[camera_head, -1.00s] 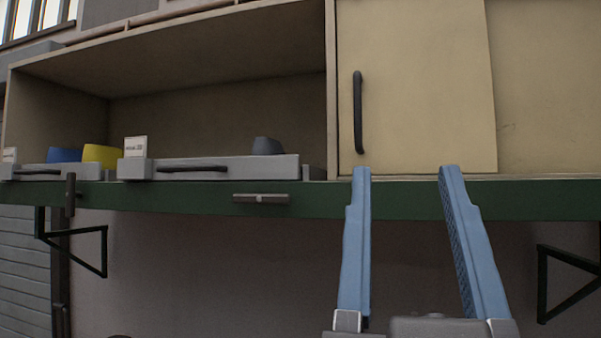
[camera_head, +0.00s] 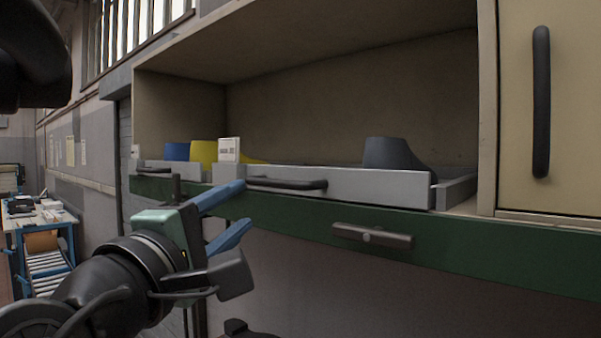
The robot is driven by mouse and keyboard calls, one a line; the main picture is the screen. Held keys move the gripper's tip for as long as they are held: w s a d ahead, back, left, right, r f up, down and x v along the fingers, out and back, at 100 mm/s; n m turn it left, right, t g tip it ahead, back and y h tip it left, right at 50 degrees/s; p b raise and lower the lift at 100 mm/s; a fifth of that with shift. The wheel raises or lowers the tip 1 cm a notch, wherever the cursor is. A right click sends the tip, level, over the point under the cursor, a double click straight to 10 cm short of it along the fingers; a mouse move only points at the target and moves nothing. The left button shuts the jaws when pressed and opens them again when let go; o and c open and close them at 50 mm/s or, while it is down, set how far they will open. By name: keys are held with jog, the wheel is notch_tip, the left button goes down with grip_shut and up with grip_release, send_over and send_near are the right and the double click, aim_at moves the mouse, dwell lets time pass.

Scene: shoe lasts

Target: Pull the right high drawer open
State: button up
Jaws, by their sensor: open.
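The right high drawer (camera_head: 380,187) is a low grey tray on the shelf, with a dark bar handle (camera_head: 287,183) on its front. A dark grey shoe last (camera_head: 390,153) shows above its front at the right end. My gripper (camera_head: 245,204) has two blue fingers, spread apart and empty, pointing right. The upper fingertip is close to the left end of the handle in the picture, and the lower one is below it, over the green edge. I cannot tell whether either touches. I cannot tell how far the drawer stands out.
A second grey drawer (camera_head: 155,168) with blue and yellow lasts (camera_head: 204,152) lies to the left. The green shelf edge (camera_head: 460,254) carries a metal handle (camera_head: 372,236). A cream door (camera_head: 575,110) with a dark handle stands at right. A workbench (camera_head: 38,215) is far left.

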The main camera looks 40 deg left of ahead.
aim_at(271, 185)
jog(key=p+x, duration=0.5)
jog(key=x, duration=0.5)
jog(key=shift+w+r, duration=0.25)
jog(key=shift+w+a, duration=0.25)
jog(key=shift+w, duration=0.3)
jog(key=shift+c, duration=0.3)
grip_shut()
